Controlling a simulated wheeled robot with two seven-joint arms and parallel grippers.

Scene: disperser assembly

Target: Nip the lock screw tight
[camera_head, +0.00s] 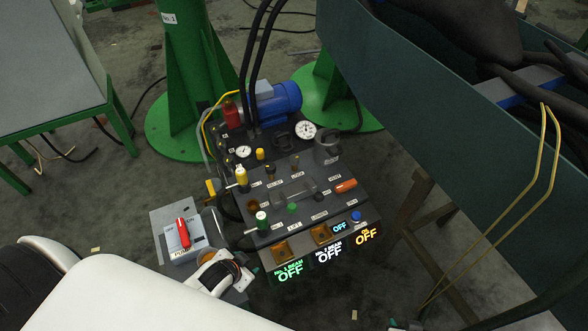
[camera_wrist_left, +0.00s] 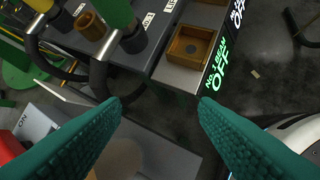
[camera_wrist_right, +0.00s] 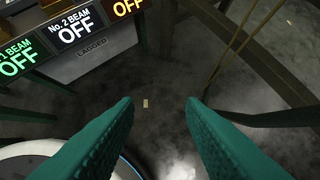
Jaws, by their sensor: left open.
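The console (camera_head: 318,215) stands in the middle of the head view, with several knobs, levers and small fittings on top. A yellow-topped fitting (camera_head: 242,176) and a green-topped fitting (camera_head: 262,219) stand at its left side. A small green knob (camera_head: 292,207) and an orange handle (camera_head: 346,186) sit further right. I cannot tell which part is the lock screw. My left gripper (camera_wrist_left: 160,105) is open and empty by the console's front left corner, near an orange-brown square socket (camera_wrist_left: 190,46). My right gripper (camera_wrist_right: 160,105) is open and empty over the floor, in front of the console.
A grey box with a red switch handle (camera_head: 183,233) stands left of the console. Lit signs reading OFF (camera_head: 328,252) line the console's front. Gauges (camera_head: 306,130) and a blue motor (camera_head: 278,102) stand behind. A large green trough (camera_head: 400,95) is on the right.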

